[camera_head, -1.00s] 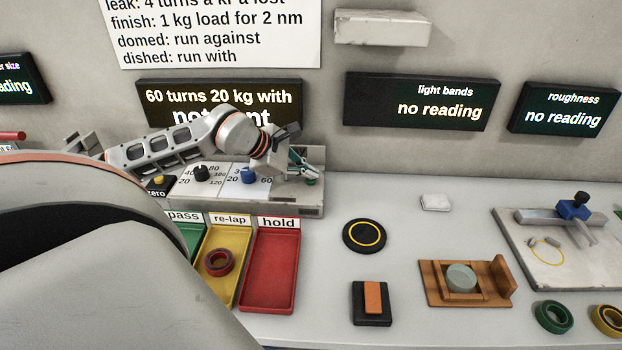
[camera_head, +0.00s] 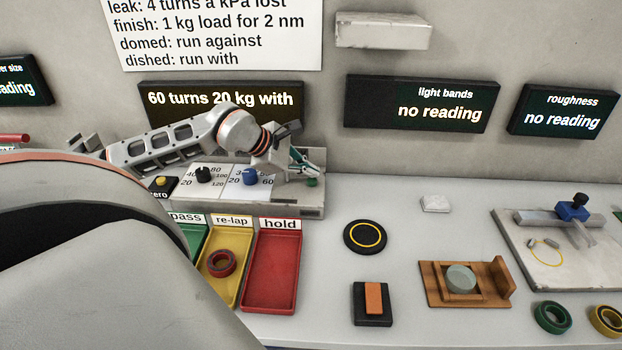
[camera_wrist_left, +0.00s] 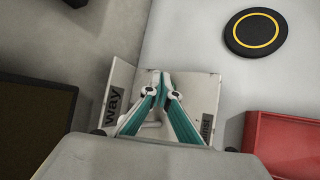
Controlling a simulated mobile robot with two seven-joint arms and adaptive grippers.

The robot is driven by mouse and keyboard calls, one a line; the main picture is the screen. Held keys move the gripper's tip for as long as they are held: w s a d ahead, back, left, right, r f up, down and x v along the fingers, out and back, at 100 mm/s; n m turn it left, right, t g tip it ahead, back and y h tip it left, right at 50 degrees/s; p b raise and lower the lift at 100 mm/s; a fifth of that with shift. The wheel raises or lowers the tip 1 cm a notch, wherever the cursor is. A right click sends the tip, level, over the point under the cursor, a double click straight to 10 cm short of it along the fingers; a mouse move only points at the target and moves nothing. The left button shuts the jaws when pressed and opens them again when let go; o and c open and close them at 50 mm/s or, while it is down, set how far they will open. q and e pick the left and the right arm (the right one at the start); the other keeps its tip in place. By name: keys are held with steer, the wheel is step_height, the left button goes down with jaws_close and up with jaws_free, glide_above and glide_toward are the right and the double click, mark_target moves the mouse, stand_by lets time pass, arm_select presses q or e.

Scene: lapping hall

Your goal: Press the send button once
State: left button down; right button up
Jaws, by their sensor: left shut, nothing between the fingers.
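My left gripper (camera_head: 308,172) reaches over the right end of the grey control panel (camera_head: 290,211), fingers shut with nothing between them. A small green button (camera_head: 312,183), seemingly the send button, is right under its fingertips. They look to be touching it, but the contact is partly hidden and no send label is readable. In the left wrist view the shut teal fingers (camera_wrist_left: 162,82) hide the button. The display above the panel (camera_head: 220,98) reads "60 turns 20 kg with"; no second line shows. My right gripper is not in view.
A black knob (camera_head: 203,175), a blue knob (camera_head: 250,176) and a yellow zero button (camera_head: 160,181) are on or beside the panel. The red hold tray (camera_head: 270,302) and yellow re-lap tray (camera_head: 236,240) lie in front. A black disc (camera_head: 365,236) lies to the right.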

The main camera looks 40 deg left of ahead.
mark_target(310, 181)
arm_select(q)
steer(key=shift+r, duration=0.2)
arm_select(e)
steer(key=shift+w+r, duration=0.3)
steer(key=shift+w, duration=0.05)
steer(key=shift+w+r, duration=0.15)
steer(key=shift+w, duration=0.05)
arm_select(q)
steer(key=shift+r+p, duration=0.3)
steer(key=shift+r, duration=0.3)
step_height(310, 181, up, 2)
steer(key=shift+r+p, duration=0.2)
steer(key=shift+p, duration=0.4)
steer(key=shift+r+p, duration=0.35)
steer(key=shift+r, duration=0.4)
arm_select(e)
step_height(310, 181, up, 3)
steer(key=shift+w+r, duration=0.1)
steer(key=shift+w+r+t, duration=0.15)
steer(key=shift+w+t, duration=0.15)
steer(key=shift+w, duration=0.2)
